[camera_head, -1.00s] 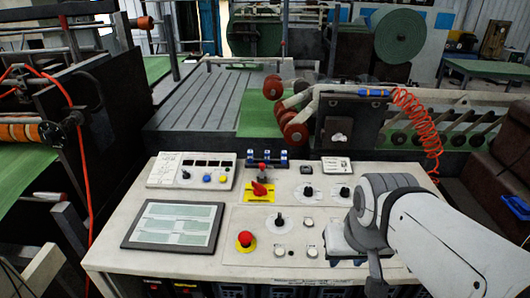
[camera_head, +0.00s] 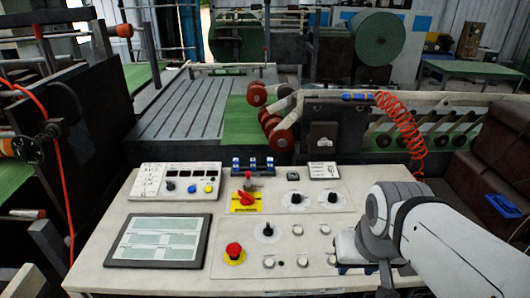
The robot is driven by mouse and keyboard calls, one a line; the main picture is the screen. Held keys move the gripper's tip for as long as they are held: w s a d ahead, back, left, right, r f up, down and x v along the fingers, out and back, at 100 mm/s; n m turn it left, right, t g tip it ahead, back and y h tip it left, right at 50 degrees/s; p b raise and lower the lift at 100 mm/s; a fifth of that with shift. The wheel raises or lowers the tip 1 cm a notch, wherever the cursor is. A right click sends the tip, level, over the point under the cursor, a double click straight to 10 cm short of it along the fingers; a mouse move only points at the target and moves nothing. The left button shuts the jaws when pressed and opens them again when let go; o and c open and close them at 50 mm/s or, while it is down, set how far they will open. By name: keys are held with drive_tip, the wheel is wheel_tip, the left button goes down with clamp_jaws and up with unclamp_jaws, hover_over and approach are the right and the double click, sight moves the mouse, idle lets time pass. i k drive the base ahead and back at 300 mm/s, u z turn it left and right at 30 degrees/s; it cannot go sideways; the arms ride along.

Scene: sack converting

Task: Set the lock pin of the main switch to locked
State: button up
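The main switch (camera_head: 246,199) is a red rotary handle on a yellow plate, in the upper middle of the control desk. A small red-topped part (camera_head: 248,177) stands just behind the plate; it may be the lock pin, but its setting is too small to tell. My gripper (camera_head: 358,254) is over the right front part of the desk, to the right of and nearer than the switch, well apart from it. My own wrist hides most of the gripper, so its fingers cannot be made out.
A red mushroom button (camera_head: 234,250) on a yellow base and several black knobs (camera_head: 295,198) stand up from the desk. A dark-framed screen (camera_head: 159,240) lies at left, a button box (camera_head: 175,181) behind it. A blue-topped block (camera_head: 252,163) stands behind the switch. Red rollers (camera_head: 270,122) are beyond.

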sight(247, 174)
drive_tip(key=z, duration=0.65)
drive_tip(key=k, duration=1.65)
drive_tip(key=u, duration=0.75)
drive_tip(key=i, duration=1.7)
drive_tip(key=u, duration=0.05)
